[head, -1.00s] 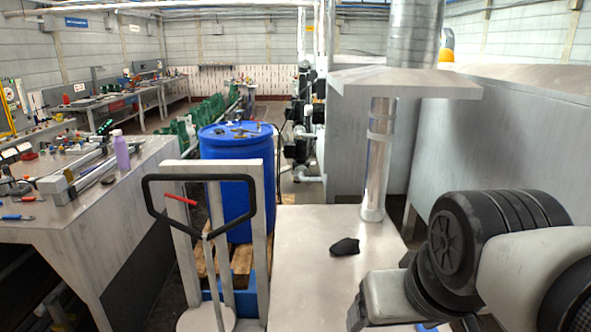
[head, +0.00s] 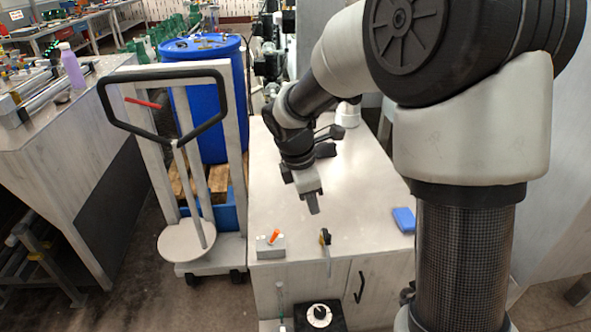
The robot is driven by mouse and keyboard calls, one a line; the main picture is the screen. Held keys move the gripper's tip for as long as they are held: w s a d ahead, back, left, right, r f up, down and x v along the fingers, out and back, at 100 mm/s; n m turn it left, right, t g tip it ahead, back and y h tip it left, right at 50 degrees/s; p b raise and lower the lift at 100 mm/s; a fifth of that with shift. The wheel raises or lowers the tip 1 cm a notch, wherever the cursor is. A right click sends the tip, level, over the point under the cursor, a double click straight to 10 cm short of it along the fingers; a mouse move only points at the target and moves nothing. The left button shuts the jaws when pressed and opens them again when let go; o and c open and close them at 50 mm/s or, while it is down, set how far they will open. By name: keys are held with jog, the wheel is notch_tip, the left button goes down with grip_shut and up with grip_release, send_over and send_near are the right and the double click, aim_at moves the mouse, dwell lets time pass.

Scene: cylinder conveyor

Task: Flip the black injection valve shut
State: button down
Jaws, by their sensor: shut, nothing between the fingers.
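My gripper (head: 314,207) is in the head view, pointing down over the pale worktop (head: 365,190). Its fingers are shut and empty. A small black and yellow fitting (head: 325,237) with a thin grey stem hanging down sits at the worktop's front edge, below and slightly right of my fingertips and apart from them. It may be the black injection valve; its flap position is too small to tell. A grey box with an orange lever (head: 273,240) stands left of it at the same edge, its lever tilted up to the right.
A blue block (head: 403,219) lies on the worktop at right. A black box with a white dial (head: 319,314) is below the front edge. A cart with a black handle (head: 165,68) and a blue drum (head: 205,120) stand at left. The worktop's middle is mostly clear.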

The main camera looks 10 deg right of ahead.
notch_tip(320, 180, down, 8)
jog(key=w+a+n+b, duration=0.1)
jog(key=w+a+n, duration=0.1)
jog(key=n, duration=0.1)
jog(key=shift+w+f+n+g, duration=0.25)
jog(key=shift+w+n+g, duration=0.1)
jog(key=shift+n+g, duration=0.05)
jog(key=shift+a+f, duration=0.1)
jog(key=w+d+f+b, duration=0.2)
jog(key=d+f, duration=0.4)
jog(key=f, duration=0.3)
jog(key=shift+w+f, duration=0.25)
